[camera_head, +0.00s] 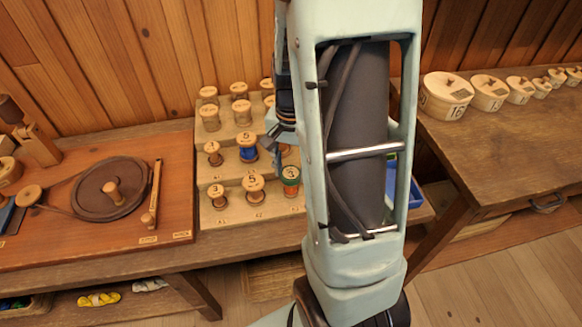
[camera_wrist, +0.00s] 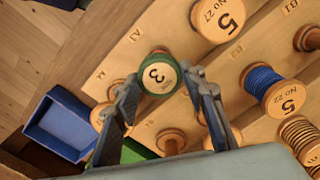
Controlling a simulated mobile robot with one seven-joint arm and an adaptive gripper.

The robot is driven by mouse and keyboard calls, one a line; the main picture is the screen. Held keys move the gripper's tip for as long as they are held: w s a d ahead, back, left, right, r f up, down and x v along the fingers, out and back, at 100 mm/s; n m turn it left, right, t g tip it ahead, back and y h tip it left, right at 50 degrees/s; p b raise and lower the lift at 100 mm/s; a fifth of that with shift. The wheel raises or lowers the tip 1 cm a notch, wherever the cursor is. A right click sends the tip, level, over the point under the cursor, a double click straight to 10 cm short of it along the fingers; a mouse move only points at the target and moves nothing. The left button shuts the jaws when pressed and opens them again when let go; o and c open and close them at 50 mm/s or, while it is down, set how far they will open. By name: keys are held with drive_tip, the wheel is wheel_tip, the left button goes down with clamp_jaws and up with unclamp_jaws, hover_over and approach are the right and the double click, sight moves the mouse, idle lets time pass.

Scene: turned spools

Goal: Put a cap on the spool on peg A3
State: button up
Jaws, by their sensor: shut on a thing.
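In the wrist view, my gripper (camera_wrist: 159,78) has its two fingers on either side of a round wooden disc marked 3 with a green edge (camera_wrist: 158,74). It is shut on this disc. Whether the disc is separate from the spool below cannot be told. In the head view, a green and wooden spool (camera_head: 290,181) with a 3 on top stands upright in the front row, third from the left, beside my arm.
The stepped wooden rack (camera_head: 230,215) carries several other spools, including a blue one (camera_head: 247,149) and one marked 5 (camera_head: 253,190). A blue box (camera_wrist: 62,125) stands beside the rack. Lidded round boxes (camera_head: 446,98) line the right bench. A wheel device (camera_head: 110,190) is left.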

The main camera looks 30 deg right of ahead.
sight(291, 172)
drive_tip(key=shift+f+b, duration=0.5)
drive_tip(key=shift+f, duration=0.15)
drive_tip(key=o, duration=0.6)
drive_tip(key=shift+c, duration=0.2)
drive_tip(key=shift+r, duration=0.1)
wheel_tip(291, 172, up, 11)
drive_tip(key=p, duration=0.9)
